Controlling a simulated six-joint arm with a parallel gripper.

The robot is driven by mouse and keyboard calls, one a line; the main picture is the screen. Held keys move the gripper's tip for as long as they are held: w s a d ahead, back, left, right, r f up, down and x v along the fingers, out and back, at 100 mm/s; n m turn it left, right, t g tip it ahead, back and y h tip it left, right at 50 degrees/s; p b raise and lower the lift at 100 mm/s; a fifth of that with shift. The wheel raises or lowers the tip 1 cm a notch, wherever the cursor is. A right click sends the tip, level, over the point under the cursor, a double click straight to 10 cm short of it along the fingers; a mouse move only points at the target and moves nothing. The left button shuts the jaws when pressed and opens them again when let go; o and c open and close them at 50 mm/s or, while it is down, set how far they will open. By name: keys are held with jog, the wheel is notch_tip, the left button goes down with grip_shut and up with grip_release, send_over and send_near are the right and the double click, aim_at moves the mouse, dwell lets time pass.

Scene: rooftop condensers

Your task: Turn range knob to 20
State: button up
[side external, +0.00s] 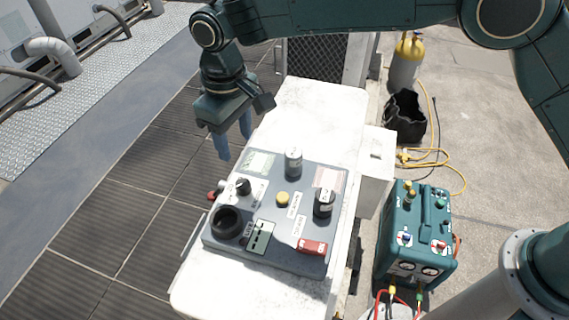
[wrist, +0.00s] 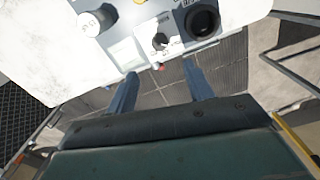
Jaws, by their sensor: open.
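A grey control panel (side external: 268,212) lies on a white bench top. A small black knob (side external: 243,187) on a white scale plate sits near its left edge and also shows in the wrist view (wrist: 159,40); it looks like the range knob, but the markings are too small to read. A larger dark knob (side external: 324,203) stands at the panel's right. My gripper (side external: 235,141) is open and empty, above and beyond the panel's far left side. In the wrist view, its blue fingers (wrist: 160,71) are apart, with the small knob beyond the gap.
The panel also carries a grey cylinder (side external: 293,163), a yellow button (side external: 282,198), a black round socket (side external: 228,222) and a red switch (side external: 311,247). A small red part (side external: 212,195) sticks out at its left edge. A teal machine (side external: 418,235) stands right of the bench (side external: 318,110).

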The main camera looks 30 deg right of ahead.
aim_at(243, 183)
notch_tip(243, 183, down, 13)
dwell(0.6)
jog(key=c, duration=1)
